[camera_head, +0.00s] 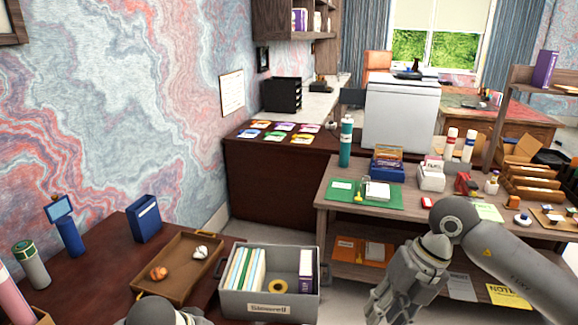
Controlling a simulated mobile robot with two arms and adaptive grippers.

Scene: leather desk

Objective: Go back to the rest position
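My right arm comes in from the right edge, and my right gripper (384,308) hangs down at the bottom, in front of the wooden worktable. I see nothing held in it, but its fingertips run near the bottom edge and I cannot tell whether it is open or shut. Only a rounded grey part of my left arm (155,312) shows at the bottom left, below the brown tray. My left gripper is out of view.
A brown tray (141,279) with two small crumpled items lies on the dark desk. A grey bin (268,306) with folders stands to its right. The worktable (318,196) holds a green mat, a teal bottle (346,143), boxes and organizers. Open floor shows between bin and worktable.

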